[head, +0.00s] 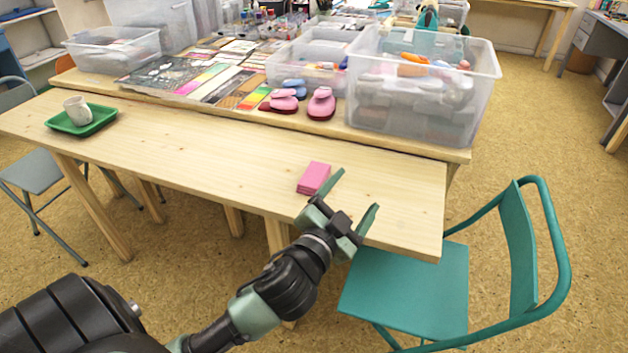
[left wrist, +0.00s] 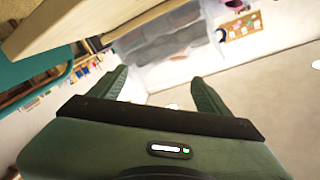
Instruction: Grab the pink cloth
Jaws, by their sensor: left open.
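The pink cloth (head: 313,178) lies folded in a small stack on the light wooden table (head: 200,150), near its front edge. My left gripper (head: 356,196) is open and empty, just right of the cloth at the table's front edge. Its near finger is close to the cloth's right side; I cannot tell if they touch. In the left wrist view, the two fingers of my left gripper (left wrist: 162,88) are spread with nothing between them. The cloth does not show in that view. My right gripper is not in view.
A teal chair (head: 410,290) stands at the table's right front. A green tray (head: 98,120) with a white cup (head: 77,110) sits at the table's left. Behind are pink stamps (head: 321,104) and a large clear bin (head: 410,110). The table's middle is clear.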

